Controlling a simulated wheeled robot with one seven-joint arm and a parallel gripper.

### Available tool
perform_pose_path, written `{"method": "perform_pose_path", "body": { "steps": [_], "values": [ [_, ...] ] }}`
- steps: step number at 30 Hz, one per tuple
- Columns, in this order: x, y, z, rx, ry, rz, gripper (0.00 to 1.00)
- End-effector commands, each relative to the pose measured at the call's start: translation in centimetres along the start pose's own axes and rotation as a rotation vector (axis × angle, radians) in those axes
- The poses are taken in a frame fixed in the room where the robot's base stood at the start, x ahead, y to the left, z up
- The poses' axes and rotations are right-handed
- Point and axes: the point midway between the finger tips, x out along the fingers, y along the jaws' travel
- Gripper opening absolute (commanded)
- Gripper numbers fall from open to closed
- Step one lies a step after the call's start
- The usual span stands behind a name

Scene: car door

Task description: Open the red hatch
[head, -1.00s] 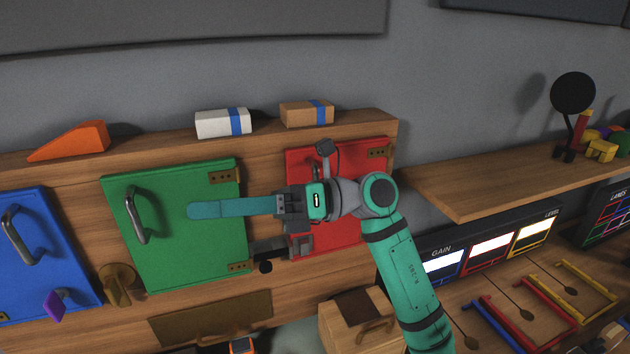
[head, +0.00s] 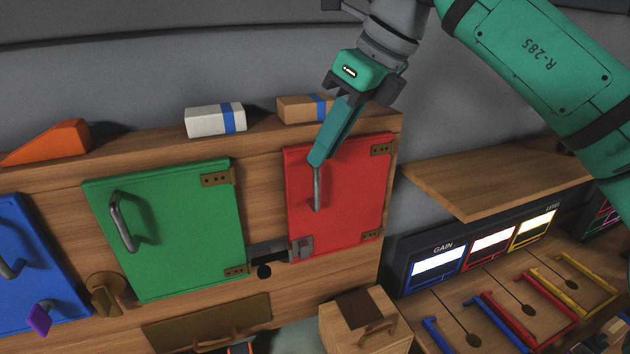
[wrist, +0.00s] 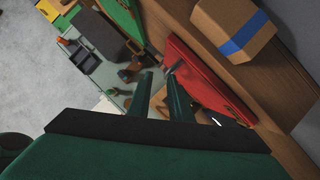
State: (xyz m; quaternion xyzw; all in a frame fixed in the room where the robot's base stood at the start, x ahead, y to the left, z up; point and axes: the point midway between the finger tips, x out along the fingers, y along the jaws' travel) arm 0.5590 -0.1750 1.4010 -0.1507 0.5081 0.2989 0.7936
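The red hatch (head: 350,210) sits on the right of the wooden cabinet and looks closed, with brass hinges on its right side. Its upright grey handle (head: 316,192) is near its left edge. A grey latch (head: 298,248) with a dark bar lies at its lower left corner. My gripper (head: 316,162) points down at the handle's top and hides its upper end. In the wrist view my two fingers (wrist: 160,82) are apart with nothing clearly between them. The red hatch (wrist: 205,72) is just beyond them on the right. Whether they touch the handle, I cannot tell.
A brown box with a blue stripe (head: 300,108) stands on the cabinet top close to my gripper. A white box (head: 215,121) and an orange wedge (head: 48,143) are farther left. The green hatch (head: 165,230) is left of the red one. A wooden shelf (head: 480,185) juts out at right.

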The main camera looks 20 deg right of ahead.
Motion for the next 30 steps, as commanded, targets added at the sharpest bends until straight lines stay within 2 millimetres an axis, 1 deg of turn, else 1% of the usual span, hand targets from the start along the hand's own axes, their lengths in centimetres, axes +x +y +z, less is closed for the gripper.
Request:
{"method": "perform_pose_path", "body": {
  "steps": [1,4,8,11,19,24,27,30],
  "values": [
    [-0.7,-0.3,-0.3,0.01,0.022,-0.028,0.18],
    [-1.4,-0.8,-0.8,0.023,0.05,-0.062,0.18],
    [-1.3,-1.1,-1.2,0.031,0.062,-0.076,0.18],
    [-0.3,-1.2,-1.3,0.031,0.063,-0.075,0.18],
    [4.2,-1.8,-2.0,0.038,0.062,-0.077,0.18],
    [6.9,-1.8,-1.8,0.032,0.061,-0.074,0.18],
    [8.0,-1.7,-1.7,0.029,0.06,-0.073,0.18],
    [8.7,-1.7,-1.6,0.027,0.061,-0.073,0.18]
  ]
}}
